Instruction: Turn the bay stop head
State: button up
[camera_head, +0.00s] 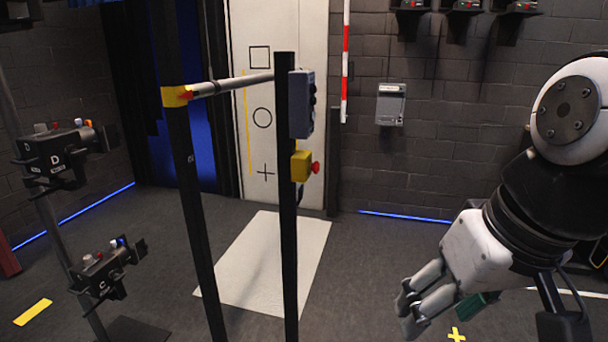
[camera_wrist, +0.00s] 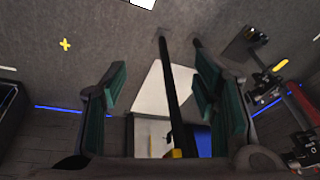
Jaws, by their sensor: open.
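A red mushroom-shaped stop head (camera_head: 315,167) sticks out to the right from a yellow box (camera_head: 301,165) on a slim black post, below a grey control box (camera_head: 301,103). I take this red head to be the bay stop head. My gripper (camera_head: 408,308) is at the lower right, open and empty, apart from the post and lower in the picture than the red head. In the wrist view my open fingers (camera_wrist: 160,88) have the dark post between them in the picture.
A second black post (camera_head: 190,190) stands left, joined by a grey bar (camera_head: 233,85). Stands marked D (camera_head: 58,158) and C (camera_head: 103,272) carry small coloured buttons at left. A white floor panel (camera_head: 262,265) lies behind the posts. Dark floor between post and gripper is clear.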

jog(key=w+a+f+n+g+y+b, duration=0.1)
jog(key=w+a+n+y+b, duration=0.2)
jog(key=w, duration=0.6)
jog(key=w+a+f+g+y+b, duration=0.1)
jog(key=w+a+y+b, duration=0.2)
jog(key=w, duration=0.6)
jog(key=n+t+y+b, duration=0.7)
jog(key=y+b, duration=0.6)
jog(key=b, duration=0.1)
send_near(319, 169)
jog(key=x, duration=0.6)
jog(key=b+x, duration=0.1)
jog(key=x, duration=0.1)
jog(key=shift+w+a, duration=0.25)
jog(key=shift+w, duration=0.2)
jog(key=c, duration=1.2)
